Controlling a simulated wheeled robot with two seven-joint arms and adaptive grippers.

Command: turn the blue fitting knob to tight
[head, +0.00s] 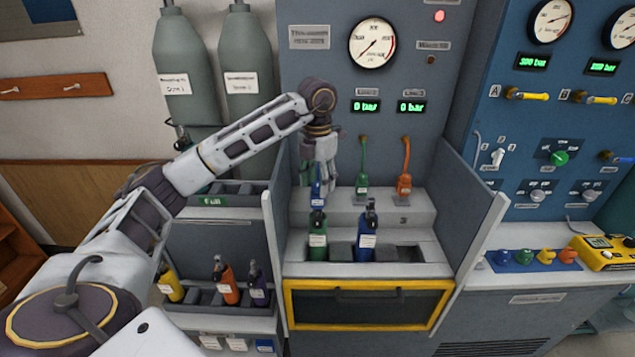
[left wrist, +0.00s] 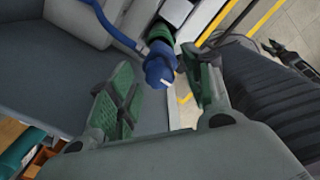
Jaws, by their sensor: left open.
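The blue fitting knob (left wrist: 160,70) shows in the left wrist view, at the end of a blue hose (left wrist: 112,24), close to a green part. In the head view the blue fitting (head: 317,194) sits just above the green bottle (head: 317,240) in the front rack. My left gripper (head: 320,168) points down over it. In the left wrist view the green-padded fingers (left wrist: 160,78) are open, one on each side of the knob, with a gap visible on the left. Contact on the right side cannot be told. My right gripper is not in view.
A blue bottle (head: 367,241) stands to the right of the green one. Green (head: 362,184) and orange (head: 404,183) hose fittings hang behind. Grey side panels (head: 478,215) bound the bay. Both line displays (head: 366,107) read 0 bar.

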